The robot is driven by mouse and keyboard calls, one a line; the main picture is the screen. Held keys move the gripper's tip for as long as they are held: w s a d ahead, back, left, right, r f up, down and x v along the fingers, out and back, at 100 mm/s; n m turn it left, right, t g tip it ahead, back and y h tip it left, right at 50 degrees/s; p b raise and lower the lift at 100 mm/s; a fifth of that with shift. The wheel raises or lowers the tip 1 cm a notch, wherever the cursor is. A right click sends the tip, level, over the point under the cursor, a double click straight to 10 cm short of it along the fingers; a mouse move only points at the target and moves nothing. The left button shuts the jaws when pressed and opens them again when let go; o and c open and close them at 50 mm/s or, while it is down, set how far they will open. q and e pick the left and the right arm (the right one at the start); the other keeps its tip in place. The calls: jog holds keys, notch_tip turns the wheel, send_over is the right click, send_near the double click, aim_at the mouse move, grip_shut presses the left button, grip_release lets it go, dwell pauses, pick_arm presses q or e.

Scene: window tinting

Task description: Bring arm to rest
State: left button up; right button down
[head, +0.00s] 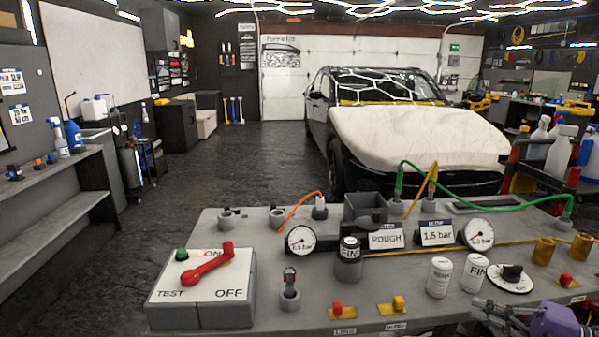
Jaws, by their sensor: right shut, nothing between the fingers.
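My right gripper (492,308) is at the bottom right corner, partly cut off by the frame edge. It is shut and empty, low at the near edge of the grey workbench (240,222). It is close to a round black knob dial (511,275) and a white canister marked FIN (473,274). My left gripper is not in view.
The bench carries a switch box with a red lever (207,263), two gauges (301,240), a dark FINE canister (348,262), ROUGH and 1.5 bar signs (386,236), and orange, green and yellow hoses. A car with a covered hood (415,137) stands behind.

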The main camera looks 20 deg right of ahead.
jog(key=s+a+f+m+h+p, duration=0.2)
jog(key=s+a+f+m+h, duration=0.4)
jog(key=f, duration=0.4)
jog(key=s+a+f+m+h+p, duration=0.25)
jog(key=s+a+f+m, duration=0.3)
jog(key=f+m, duration=0.35)
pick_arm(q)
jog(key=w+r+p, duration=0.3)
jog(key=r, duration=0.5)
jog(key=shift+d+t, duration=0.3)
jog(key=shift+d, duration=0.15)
pick_arm(e)
jog(key=s+a+f+m+g, duration=0.2)
jog(key=s+a, duration=0.2)
jog(key=a, duration=0.3)
jog(key=s+a+f+m+g+h, duration=0.1)
jog(key=s+a+m+g, duration=0.1)
jog(key=a, duration=0.5)
jog(key=s+a+f+m+g+h, duration=0.1)
jog(key=s+a+f+m, duration=0.1)
jog(key=s+a, duration=0.4)
jog(key=shift+a+f+m+g, duration=0.4)
jog(key=shift+a+m, duration=0.3)
jog(key=shift+a, duration=0.15)
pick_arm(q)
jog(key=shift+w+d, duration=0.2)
